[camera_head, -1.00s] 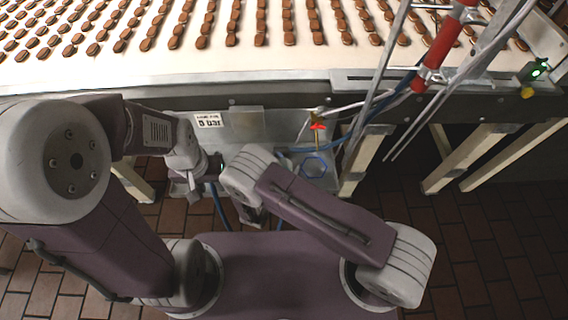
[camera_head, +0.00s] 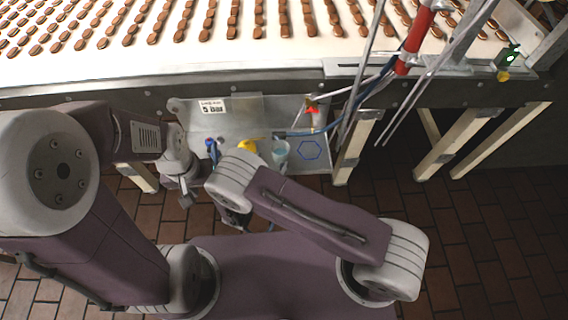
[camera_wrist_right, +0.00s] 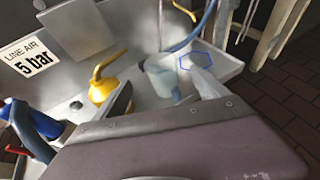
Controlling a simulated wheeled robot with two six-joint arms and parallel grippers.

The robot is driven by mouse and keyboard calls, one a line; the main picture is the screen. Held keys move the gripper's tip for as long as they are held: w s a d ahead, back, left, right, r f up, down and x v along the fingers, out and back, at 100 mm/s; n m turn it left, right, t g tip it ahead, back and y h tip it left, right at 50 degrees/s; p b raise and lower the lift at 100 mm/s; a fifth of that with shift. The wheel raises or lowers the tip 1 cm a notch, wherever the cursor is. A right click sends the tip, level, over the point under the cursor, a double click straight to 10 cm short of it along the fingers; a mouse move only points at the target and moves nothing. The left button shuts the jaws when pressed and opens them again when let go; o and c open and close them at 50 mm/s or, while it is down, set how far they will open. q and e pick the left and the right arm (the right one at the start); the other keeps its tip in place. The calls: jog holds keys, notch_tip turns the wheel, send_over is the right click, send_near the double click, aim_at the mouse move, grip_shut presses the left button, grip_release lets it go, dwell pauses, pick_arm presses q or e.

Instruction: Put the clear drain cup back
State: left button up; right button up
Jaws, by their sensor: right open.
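The clear cup (camera_head: 280,152) stands on the grey metal tray, just left of a blue hexagon outline (camera_head: 311,149). In the right wrist view the cup (camera_wrist_right: 160,78) looks bluish and see-through, and it appears between the two fingers of my right gripper (camera_wrist_right: 165,92). Those fingers are apart; I cannot tell whether either touches the cup. In the head view my right gripper is mostly hidden by its own arm. My left gripper (camera_head: 186,196) hangs left of the tray; its finger gap is unclear.
A yellow spouted can (camera_wrist_right: 103,82) stands left of the cup, close to my right gripper. A blue-handled object (camera_wrist_right: 30,128) is further left. A blue hose (camera_head: 330,127) crosses behind the cup. The conveyor (camera_head: 170,62) with rows of brown biscuits runs behind the tray.

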jog(key=s+d+r+m+g+h, duration=0.1)
jog(key=d+r+m+g+h, duration=0.1)
jog(key=d+m+g, duration=0.3)
jog(key=s+d+r+m+g+h, duration=0.1)
jog(key=d+r+m, duration=0.2)
jog(key=d, duration=0.3)
jog(key=s+d+r+m+g+y, duration=0.2)
jog(key=s+d+r+m+y, duration=0.1)
jog(key=m, duration=0.8)
jog(key=s+d+r+m+g+y, duration=0.3)
jog(key=s+m, duration=0.6)
jog(key=m, duration=0.3)
notch_tip(320, 180, up, 4)
jog(key=d+y, duration=0.1)
jog(key=y, duration=0.1)
jog(key=shift+s+d+f+m+y, duration=0.15)
jog(key=shift+s+m+y, duration=0.15)
jog(key=shift+s+y, duration=0.1)
notch_tip(320, 180, up, 3)
jog(key=p, duration=0.2)
jog(key=shift+f+p, duration=0.1)
jog(key=shift+p, duration=0.3)
